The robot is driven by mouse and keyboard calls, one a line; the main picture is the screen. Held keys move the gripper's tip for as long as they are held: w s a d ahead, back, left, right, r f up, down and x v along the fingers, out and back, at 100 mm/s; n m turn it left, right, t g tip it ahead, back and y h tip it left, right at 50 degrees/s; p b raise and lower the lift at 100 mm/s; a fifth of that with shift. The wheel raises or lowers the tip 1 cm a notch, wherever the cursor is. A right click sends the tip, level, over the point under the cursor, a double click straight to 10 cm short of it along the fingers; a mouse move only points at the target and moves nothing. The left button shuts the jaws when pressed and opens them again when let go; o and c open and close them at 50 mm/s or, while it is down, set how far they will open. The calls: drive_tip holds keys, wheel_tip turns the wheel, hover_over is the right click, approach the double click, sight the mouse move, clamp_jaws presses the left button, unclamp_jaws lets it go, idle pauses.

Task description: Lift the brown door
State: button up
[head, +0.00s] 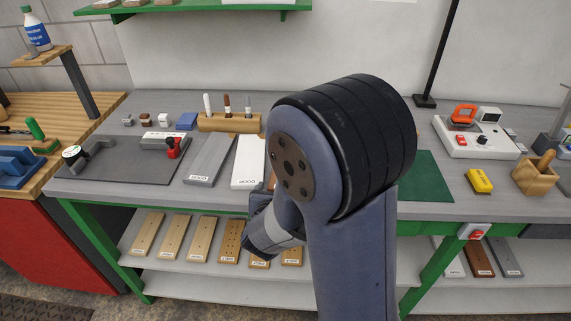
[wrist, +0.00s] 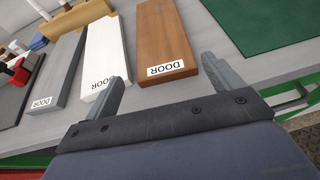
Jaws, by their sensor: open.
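The brown door (wrist: 163,36) is a flat wooden board with a white DOOR label at its near end. It lies on the grey workbench in the wrist view, between a white door and a green mat. In the head view my arm hides nearly all of it; only a sliver (head: 271,180) shows beside the white door. My gripper (wrist: 168,86) is open and empty, its two fingers spread either side of the brown door's labelled near end. I cannot tell how high the fingers are above the bench. In the head view the fingers are hidden behind my arm.
A white door (head: 248,163) and a grey door (head: 211,160) lie left of the brown door. A wooden marker holder (head: 230,122) stands behind them. The green mat (head: 428,177) to the right is bare. Several wooden boards lie on the shelf (head: 185,273) below.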

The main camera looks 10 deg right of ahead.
drive_tip(key=x, duration=0.3)
drive_tip(key=shift+d, duration=0.1)
drive_tip(key=shift+p+x, duration=0.55)
drive_tip(key=shift+x, duration=1.95)
drive_tip(key=shift+s+f, duration=0.15)
drive_tip(key=shift+f, duration=0.1)
